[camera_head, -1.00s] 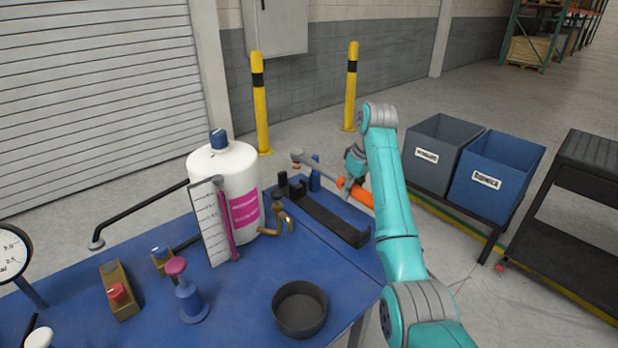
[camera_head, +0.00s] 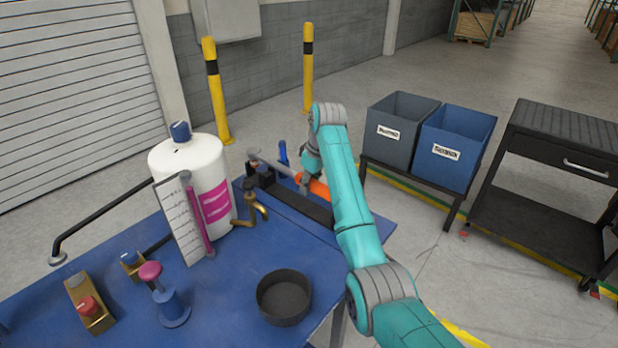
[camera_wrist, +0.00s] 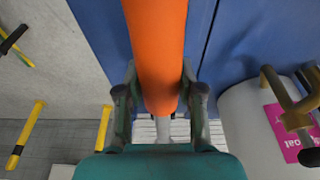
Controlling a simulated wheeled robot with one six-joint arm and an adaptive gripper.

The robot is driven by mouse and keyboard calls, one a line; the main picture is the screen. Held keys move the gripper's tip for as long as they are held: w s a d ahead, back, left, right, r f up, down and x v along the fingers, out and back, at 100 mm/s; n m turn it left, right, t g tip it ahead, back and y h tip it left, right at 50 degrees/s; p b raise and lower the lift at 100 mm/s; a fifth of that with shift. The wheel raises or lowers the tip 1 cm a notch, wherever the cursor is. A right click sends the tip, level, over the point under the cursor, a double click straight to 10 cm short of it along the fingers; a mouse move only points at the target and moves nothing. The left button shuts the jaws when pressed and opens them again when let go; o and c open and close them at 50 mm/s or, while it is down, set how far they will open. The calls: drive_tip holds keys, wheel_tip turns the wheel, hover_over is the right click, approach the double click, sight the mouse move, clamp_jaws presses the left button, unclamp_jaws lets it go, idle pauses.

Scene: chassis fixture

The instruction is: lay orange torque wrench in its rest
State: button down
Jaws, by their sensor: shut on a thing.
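The orange torque wrench has an orange handle (camera_head: 317,188) and a grey shaft (camera_head: 275,167) with its head at the upper left. My gripper (camera_head: 304,182) is shut on it near where the handle meets the shaft. In the wrist view the handle (camera_wrist: 157,50) runs between the fingers of my gripper (camera_wrist: 160,105). The black rest (camera_head: 300,203) lies on the blue table, long and narrow with upright blocks at its far left end. The wrench appears above and roughly along the rest; I cannot tell whether they touch. My arm hides the rest's near right end.
A white bottle (camera_head: 190,165), a brass tap (camera_head: 255,212) and a clipboard stand left of the rest. A small blue item (camera_head: 283,152) stands just behind it. A black round dish (camera_head: 284,298) sits in front. Two bins (camera_head: 455,150) are off to the right.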

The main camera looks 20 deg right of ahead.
drive_tip(key=shift+f, duration=0.6)
drive_tip(key=shift+r, duration=0.25)
drive_tip(key=shift+s+d+r, duration=0.15)
drive_tip(key=shift+r, duration=0.15)
drive_tip(key=shift+f, duration=0.15)
drive_tip(key=shift+s+x, duration=0.2)
drive_tip(key=shift+x, duration=0.9)
drive_tip(key=shift+d+f, duration=0.15)
drive_tip(key=shift+f, duration=0.45)
